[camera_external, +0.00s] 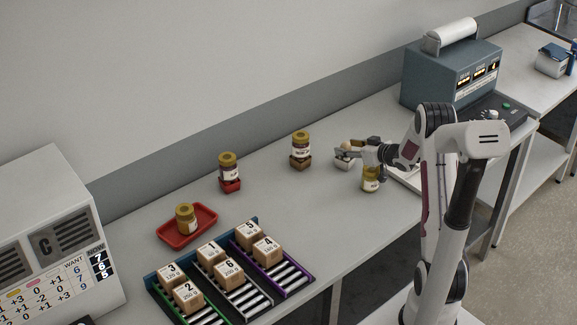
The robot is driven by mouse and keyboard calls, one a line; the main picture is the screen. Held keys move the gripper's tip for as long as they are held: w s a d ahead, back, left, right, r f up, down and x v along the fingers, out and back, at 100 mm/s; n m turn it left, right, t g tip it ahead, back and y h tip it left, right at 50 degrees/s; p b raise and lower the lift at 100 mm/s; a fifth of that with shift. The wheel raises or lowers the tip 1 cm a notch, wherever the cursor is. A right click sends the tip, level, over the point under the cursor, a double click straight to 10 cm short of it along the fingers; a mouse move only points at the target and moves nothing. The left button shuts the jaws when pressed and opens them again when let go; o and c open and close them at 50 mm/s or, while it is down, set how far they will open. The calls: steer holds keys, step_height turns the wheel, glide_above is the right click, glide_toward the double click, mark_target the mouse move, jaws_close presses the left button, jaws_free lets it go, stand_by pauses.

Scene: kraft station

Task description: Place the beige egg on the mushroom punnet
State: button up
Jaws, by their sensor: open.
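My gripper (343,153) is open at the right of the table, reaching left from my arm. A small pale, rounded thing (343,163) shows at its fingers; the fingers partly cover it. A beige bit (347,145) shows just above the fingers. I cannot tell which of these is the egg, whether one rests on the other, or whether the fingers touch them. No mushroom punnet can be made out for certain at this size.
A gold-lidded jar (370,179) stands close below my gripper. Other jars stand on a brown block (300,163), a red block (230,186) and a red tray (193,237). Numbered boxes (230,271) sit on roller racks at the front. A blue-grey machine (449,77) stands behind right.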

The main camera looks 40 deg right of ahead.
steer(key=shift+r, duration=0.2)
steer(key=shift+v, duration=6)
steer(key=shift+w+a+r, duration=0.15)
steer(key=shift+a+r, duration=0.05)
steer(key=shift+r, duration=0.35)
steer(key=s+a+r+m+g+h, duration=0.1)
steer(key=s+a+r+g+h, duration=0.4)
steer(key=a+r, duration=0.45)
steer(key=s+a+n+g+y, duration=0.1)
steer(key=s+a+g+y, duration=0.2)
steer(key=s+a, duration=1.7)
steer(key=s+f+y, duration=0.1)
steer(key=s+y, duration=0.1)
steer(key=s, duration=0.2)
steer(key=shift+s, duration=0.2)
